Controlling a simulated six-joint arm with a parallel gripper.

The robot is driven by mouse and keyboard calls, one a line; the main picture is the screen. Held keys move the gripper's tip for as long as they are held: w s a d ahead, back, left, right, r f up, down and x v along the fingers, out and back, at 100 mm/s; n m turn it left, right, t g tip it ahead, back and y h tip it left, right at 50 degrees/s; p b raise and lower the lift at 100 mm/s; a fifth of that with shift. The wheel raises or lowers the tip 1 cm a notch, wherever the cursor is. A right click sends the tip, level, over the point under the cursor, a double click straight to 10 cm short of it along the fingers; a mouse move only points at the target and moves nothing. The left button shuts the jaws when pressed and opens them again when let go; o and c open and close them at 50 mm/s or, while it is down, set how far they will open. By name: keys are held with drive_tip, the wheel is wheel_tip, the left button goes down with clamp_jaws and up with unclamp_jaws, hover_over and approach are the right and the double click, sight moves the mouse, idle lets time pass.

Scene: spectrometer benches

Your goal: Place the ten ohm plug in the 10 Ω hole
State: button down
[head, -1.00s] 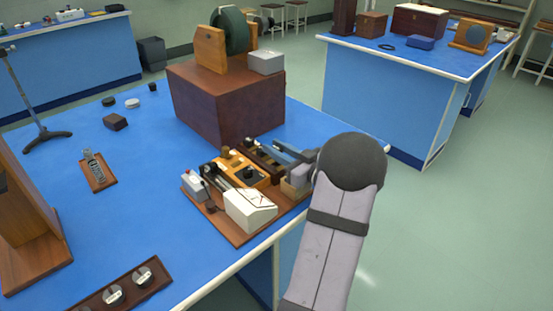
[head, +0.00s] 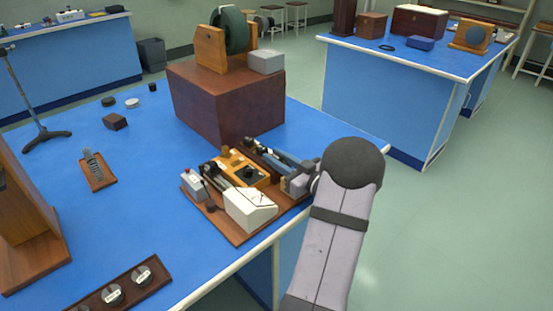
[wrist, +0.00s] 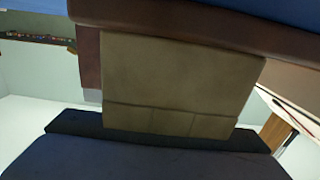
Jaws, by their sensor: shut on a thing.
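My gripper (head: 259,149) reaches in from the right, low over the back right of the wooden instrument board (head: 238,238). Its blue-grey fingers are shut on a small dark-topped piece, which I take for the ten ohm plug (head: 249,143); the fingers hide most of it. Below them is a dark strip of the resistance unit (head: 262,163), partly covered. The 10 Ω hole and its marking cannot be made out. In the wrist view a tan block with grooves (wrist: 180,80) fills the middle, and the plug cannot be made out there.
The board also carries an orange unit with a black knob (head: 249,173), a white sloped meter (head: 250,208) and a grey box with a red terminal (head: 193,186). A large brown box (head: 225,105) stands behind.

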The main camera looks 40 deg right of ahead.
drive_tip(key=shift+s+a+f, duration=0.1)
drive_tip(key=shift+a+f, duration=0.05)
drive_tip(key=shift+f, duration=0.6)
drive_tip(key=c, duration=1.5)
unclamp_jaws()
drive_tip(key=shift+f, duration=0.1)
drive_tip(key=shift+c, duration=0.2)
drive_tip(key=shift+r+p, duration=0.3)
drive_tip(key=shift+r, duration=0.2)
drive_tip(key=shift+s, duration=0.2)
drive_tip(key=s, duration=0.3)
drive_tip(key=s+r, duration=0.1)
drive_tip(key=s, duration=0.7)
drive_tip(key=shift+s+d+r+b, duration=0.2)
drive_tip(key=shift+b, duration=0.2)
